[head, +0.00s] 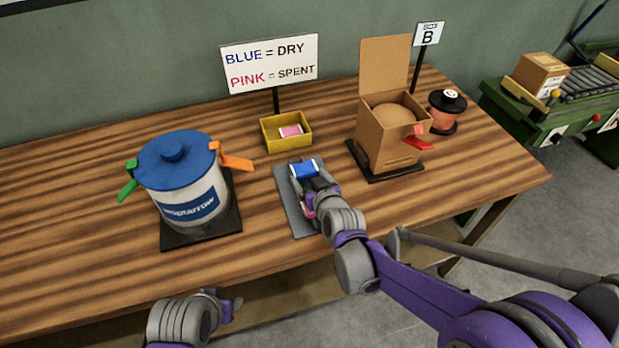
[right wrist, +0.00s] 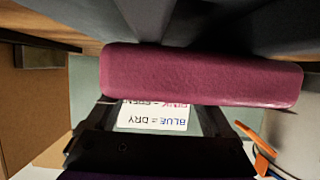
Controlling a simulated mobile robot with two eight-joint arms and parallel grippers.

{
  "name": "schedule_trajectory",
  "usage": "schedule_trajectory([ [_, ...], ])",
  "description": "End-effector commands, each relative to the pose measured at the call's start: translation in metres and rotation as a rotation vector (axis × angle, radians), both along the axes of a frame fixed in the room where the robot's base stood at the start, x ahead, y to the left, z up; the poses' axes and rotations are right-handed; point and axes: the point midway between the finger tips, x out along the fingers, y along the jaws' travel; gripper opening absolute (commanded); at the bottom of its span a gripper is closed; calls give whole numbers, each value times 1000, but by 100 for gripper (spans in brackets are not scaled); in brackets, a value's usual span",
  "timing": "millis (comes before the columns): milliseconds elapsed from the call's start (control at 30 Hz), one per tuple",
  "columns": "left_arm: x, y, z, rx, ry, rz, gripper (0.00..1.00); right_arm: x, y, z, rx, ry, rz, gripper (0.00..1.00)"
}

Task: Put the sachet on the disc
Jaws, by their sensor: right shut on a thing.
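My right gripper (head: 314,190) is over the grey mat and shut on a pink sachet (head: 307,211), which fills much of the right wrist view (right wrist: 200,76). A blue sachet (head: 304,169) lies on the mat just beyond the gripper. A tan round top, possibly the disc (head: 393,115), shows inside the open cardboard box B (head: 386,145); I cannot tell its full shape. My left gripper (head: 231,306) is low at the front, away from these things; whether it is open is unclear.
A yellow tray (head: 271,143) holding another pink item (head: 290,131) stands behind the grey mat (head: 291,210). A blue-lidded tub (head: 184,185) with clips is at left. An orange spool (head: 443,118) stands right of the box. A sign (head: 270,64) reads blue dry, pink spent.

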Motion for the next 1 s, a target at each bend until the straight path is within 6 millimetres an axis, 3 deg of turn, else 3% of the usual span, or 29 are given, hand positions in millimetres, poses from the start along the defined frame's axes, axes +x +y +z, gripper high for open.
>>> schedule_trajectory([
  [200,0,0,-5,0,2,0,50,0,0,-5,0,0,0,33],
  [233,0,0,-4,0,1,0,50,0,0,-4,0,0,0,92],
  [300,0,0,-3,0,1,0,50,0,0,-4,0,0,0,100],
  [667,0,0,-2,0,1,0,50,-7,-3,0,0,0,0,100],
  [1000,0,0,3,0,-1,0,50,-62,-24,21,1,0,-1,100],
])
